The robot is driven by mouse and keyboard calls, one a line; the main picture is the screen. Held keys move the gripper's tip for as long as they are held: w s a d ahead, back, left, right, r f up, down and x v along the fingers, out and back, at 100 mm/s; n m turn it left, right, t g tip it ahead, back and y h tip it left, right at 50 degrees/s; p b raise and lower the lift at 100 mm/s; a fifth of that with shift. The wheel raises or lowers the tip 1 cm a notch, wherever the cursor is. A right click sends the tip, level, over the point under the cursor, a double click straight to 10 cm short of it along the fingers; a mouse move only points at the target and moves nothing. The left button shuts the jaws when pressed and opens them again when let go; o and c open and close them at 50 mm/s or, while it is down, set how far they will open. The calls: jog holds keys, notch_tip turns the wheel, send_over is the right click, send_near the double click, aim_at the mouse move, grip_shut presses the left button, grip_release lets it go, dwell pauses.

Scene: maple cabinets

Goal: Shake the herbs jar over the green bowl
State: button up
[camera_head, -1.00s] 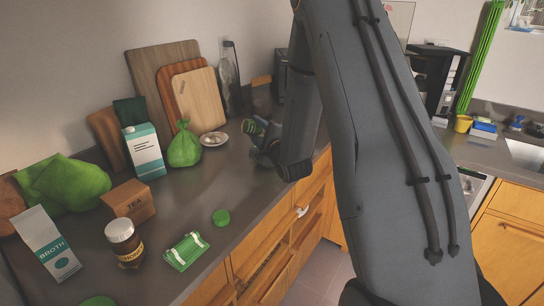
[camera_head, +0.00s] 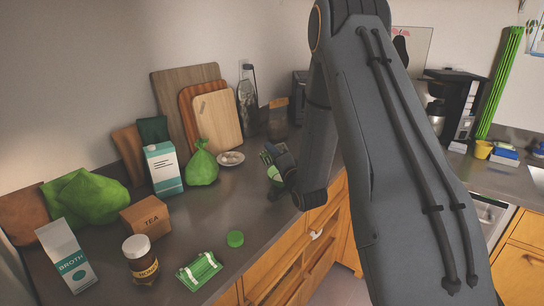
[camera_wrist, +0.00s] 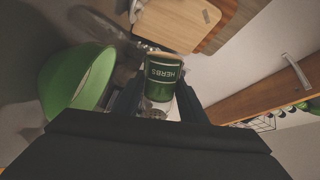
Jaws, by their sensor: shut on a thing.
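My gripper (camera_wrist: 158,100) is shut on the green herbs jar (camera_wrist: 166,76), which sits between the two fingers in the wrist view. Its HERBS label reads upside down there. The green bowl (camera_wrist: 62,82) shows at the left of the wrist view, beside the jar. In the head view my gripper (camera_head: 278,170) is over the counter near the front edge, past the green lid. Green shows at the gripper, but I cannot tell jar from bowl there, as the gripper hides most of it.
Cutting boards (camera_head: 216,120) lean behind.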

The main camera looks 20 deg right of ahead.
aim_at(281, 147)
jog(key=n, duration=0.3)
jog(key=d+n, duration=0.1)
jog(key=n, duration=0.1)
jog(key=shift+d+r, duration=0.1)
jog(key=shift+r, duration=0.15)
jog(key=shift+d+r+n+b, duration=0.2)
jog(key=shift+n+b, duration=0.1)
jog(key=shift+n, duration=0.3)
jog(key=n, duration=0.1)
jog(key=d+r+n, duration=0.1)
jog(key=n, duration=0.1)
jog(key=shift+w+d+r, duration=0.1)
jog(key=shift+d+r, duration=0.1)
jog(key=shift+d, duration=0.05)
jog(key=n, duration=0.1)
jog(key=d+r+n, duration=0.1)
jog(key=n, duration=0.1)
jog(key=r+n+b, duration=0.1)
jog(key=shift+d+n, duration=0.4)
